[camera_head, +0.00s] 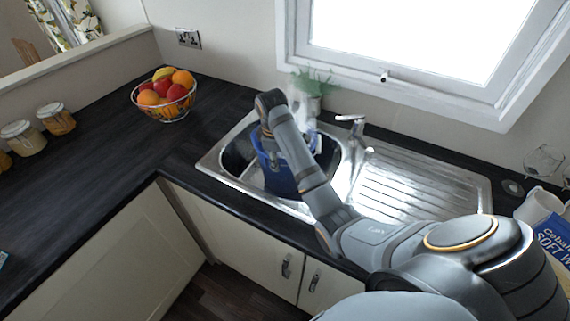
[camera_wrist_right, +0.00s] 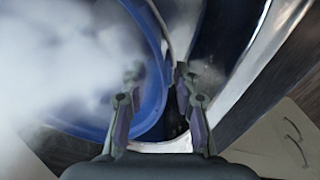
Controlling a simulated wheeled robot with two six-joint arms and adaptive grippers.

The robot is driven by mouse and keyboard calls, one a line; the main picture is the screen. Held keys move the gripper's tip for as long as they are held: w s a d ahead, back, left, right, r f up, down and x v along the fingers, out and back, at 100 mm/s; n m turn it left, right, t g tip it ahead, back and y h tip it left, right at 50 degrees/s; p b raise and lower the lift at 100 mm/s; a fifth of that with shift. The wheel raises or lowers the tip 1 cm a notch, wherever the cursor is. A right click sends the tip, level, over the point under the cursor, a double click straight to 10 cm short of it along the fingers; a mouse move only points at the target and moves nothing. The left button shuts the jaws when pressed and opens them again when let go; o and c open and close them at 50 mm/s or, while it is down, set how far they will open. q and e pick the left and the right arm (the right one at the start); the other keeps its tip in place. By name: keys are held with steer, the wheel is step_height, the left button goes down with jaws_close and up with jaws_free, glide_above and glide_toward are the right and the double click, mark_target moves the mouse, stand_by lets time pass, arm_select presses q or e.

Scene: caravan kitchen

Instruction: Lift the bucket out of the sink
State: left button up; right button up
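The blue bucket (camera_head: 280,178) stands in the basin of the steel sink (camera_head: 244,188) in the head view. My right arm reaches over it and hides part of it. My right gripper (camera_wrist_right: 157,78) is at the bucket's rim in the right wrist view. Its two fingers are apart, with the blue rim (camera_wrist_right: 155,38) running between them, one finger on the inner side and one on the outer side. I cannot tell whether either finger touches the wall. White, cloudy steam or foam blurs the bucket's inside. My left gripper is not in view.
A tap (camera_head: 353,128) stands behind the basin, and a ribbed drainer (camera_head: 420,185) lies to the right. A green plant (camera_head: 312,82) is behind the bucket. A fruit basket (camera_head: 165,104) and jars (camera_head: 56,119) stand left.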

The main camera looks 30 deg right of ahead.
steer(key=f, duration=0.2)
steer(key=f+b, duration=0.1)
steer(key=shift+w+f, duration=0.2)
steer(key=shift+f, duration=0.15)
steer(key=shift+w+d+f, duration=0.1)
steer(key=shift+f, duration=0.1)
steer(key=shift+r, duration=0.15)
steer(key=c, duration=0.3)
jaws_close()
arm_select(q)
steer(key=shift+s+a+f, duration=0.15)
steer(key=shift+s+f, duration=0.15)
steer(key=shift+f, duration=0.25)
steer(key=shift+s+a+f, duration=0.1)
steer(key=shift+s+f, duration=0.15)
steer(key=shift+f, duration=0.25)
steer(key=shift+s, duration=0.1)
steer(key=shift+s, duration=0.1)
arm_select(e)
steer(key=shift+r, duration=0.15)
